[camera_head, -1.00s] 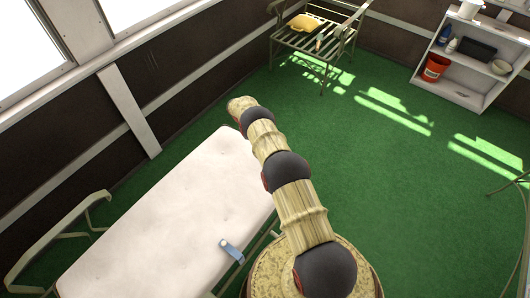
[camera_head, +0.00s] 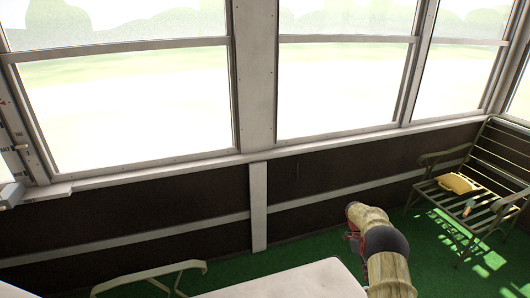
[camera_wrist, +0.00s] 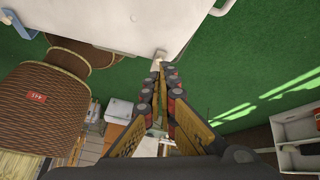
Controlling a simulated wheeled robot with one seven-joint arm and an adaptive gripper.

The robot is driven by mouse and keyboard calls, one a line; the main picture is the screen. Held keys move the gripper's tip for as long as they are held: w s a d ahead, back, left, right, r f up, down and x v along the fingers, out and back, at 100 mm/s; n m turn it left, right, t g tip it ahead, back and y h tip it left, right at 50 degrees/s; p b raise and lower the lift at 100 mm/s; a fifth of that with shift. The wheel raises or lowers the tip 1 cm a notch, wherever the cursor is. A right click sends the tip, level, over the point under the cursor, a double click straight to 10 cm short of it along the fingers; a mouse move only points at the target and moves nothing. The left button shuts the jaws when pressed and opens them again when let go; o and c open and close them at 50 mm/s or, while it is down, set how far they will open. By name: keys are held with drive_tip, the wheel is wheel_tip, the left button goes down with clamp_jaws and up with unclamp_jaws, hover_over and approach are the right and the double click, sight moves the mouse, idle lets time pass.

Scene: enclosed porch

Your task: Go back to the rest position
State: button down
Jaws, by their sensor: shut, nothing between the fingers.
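My gripper (camera_wrist: 164,68) shows in the wrist view with its two dark, ridged fingers together at the tips and nothing between them. In the head view my arm rises at the lower right, beyond the right edge of the white seat (camera_head: 290,284). The gripper's fingers are not clear in that view.
A slatted metal bench (camera_head: 485,190) with a yellow item (camera_head: 456,183) on it stands at the right. A pale metal armrest (camera_head: 150,275) is at the lower left. Windows (camera_head: 345,80) line the wall. A white shelf (camera_wrist: 290,132) stands on the open green floor (camera_wrist: 240,70).

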drive_tip(key=s+a+r+n+t, duration=0.1)
drive_tip(key=a+r+n, duration=0.2)
drive_tip(key=r, duration=0.6)
drive_tip(key=s+a+r+n+t, duration=0.1)
drive_tip(key=a+r+n+t, duration=0.2)
drive_tip(key=r, duration=0.7)
drive_tip(key=s+a+r+n, duration=0.2)
drive_tip(key=a+r+n, duration=0.15)
drive_tip(key=r, duration=0.55)
drive_tip(key=s+a+r+n+t+y, duration=0.1)
drive_tip(key=s+a+r+n+t, duration=0.1)
drive_tip(key=s+a+r+n, duration=0.3)
drive_tip(key=s+a+r+n+t, duration=0.1)
drive_tip(key=s+r+n, duration=0.2)
drive_tip(key=s+r, duration=0.4)
drive_tip(key=s+a+r+n+t, duration=0.1)
drive_tip(key=s+n, duration=0.4)
drive_tip(key=s, duration=0.5)
drive_tip(key=s+a+r+n+t+y+p, duration=0.1)
drive_tip(key=s+a+n+t, duration=0.2)
drive_tip(key=s+a+n, duration=0.3)
drive_tip(key=s, duration=0.5)
drive_tip(key=shift+a+r+t, duration=0.2)
drive_tip(key=shift+a+t, duration=0.05)
drive_tip(key=shift+t, duration=0.15)
